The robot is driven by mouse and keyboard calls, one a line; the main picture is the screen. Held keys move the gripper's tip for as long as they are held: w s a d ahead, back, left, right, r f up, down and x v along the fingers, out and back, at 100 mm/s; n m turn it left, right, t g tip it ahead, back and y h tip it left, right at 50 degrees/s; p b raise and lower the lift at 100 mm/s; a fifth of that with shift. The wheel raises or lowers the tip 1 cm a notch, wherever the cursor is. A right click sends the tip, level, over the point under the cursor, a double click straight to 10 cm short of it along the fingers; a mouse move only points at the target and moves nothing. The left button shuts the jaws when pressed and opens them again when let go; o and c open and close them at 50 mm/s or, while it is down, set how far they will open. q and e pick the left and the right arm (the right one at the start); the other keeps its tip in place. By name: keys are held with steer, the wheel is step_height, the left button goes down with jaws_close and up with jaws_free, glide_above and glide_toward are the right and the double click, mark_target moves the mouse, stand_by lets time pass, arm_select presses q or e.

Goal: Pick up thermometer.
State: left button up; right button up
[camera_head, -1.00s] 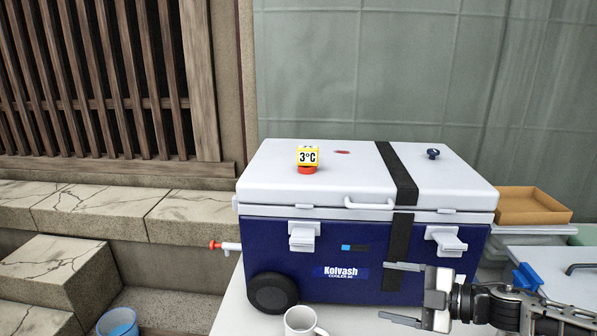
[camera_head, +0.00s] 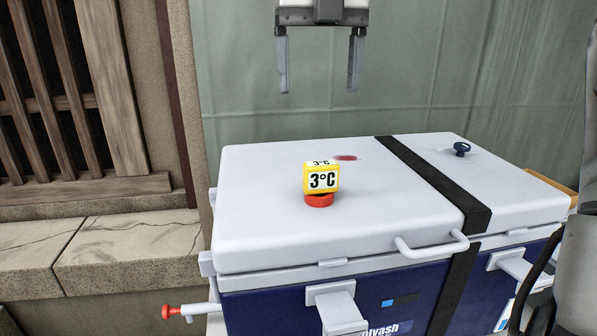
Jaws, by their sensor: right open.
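The thermometer (camera_head: 322,181) is a small yellow block with a white face reading "3°C" on a red round base. It stands upright on the white lid of the cooler (camera_head: 260,235), left of the black strap. My right gripper (camera_head: 319,85) is at the top of the view, open and empty, its two fingers pointing down. It appears above the thermometer in the picture, apart from it. My left gripper is not in view.
The black strap (camera_head: 432,183) crosses the lid. A dark blue knob (camera_head: 461,148) stands on the lid at the right, and a white handle (camera_head: 432,245) is at its front edge. A red-tipped drain spout (camera_head: 190,311) sticks out at the left. A green-grey sheet (camera_head: 430,70) hangs behind.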

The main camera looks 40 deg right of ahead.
glide_toward(321, 163)
steer(key=f, duration=0.3)
steer(key=s+a+f, duration=0.1)
steer(key=f, duration=0.1)
steer(key=shift+f+b, duration=0.1)
steer(key=shift+b, duration=0.2)
steer(key=f, duration=0.3)
steer(key=w+d+f, duration=0.1)
steer(key=shift+f+p, duration=0.3)
steer(key=shift+p, duration=0.05)
steer(key=shift+f, duration=0.45)
steer(key=c, duration=1.2)
steer(key=shift+o, duration=0.2)
steer(key=shift+r, duration=0.1)
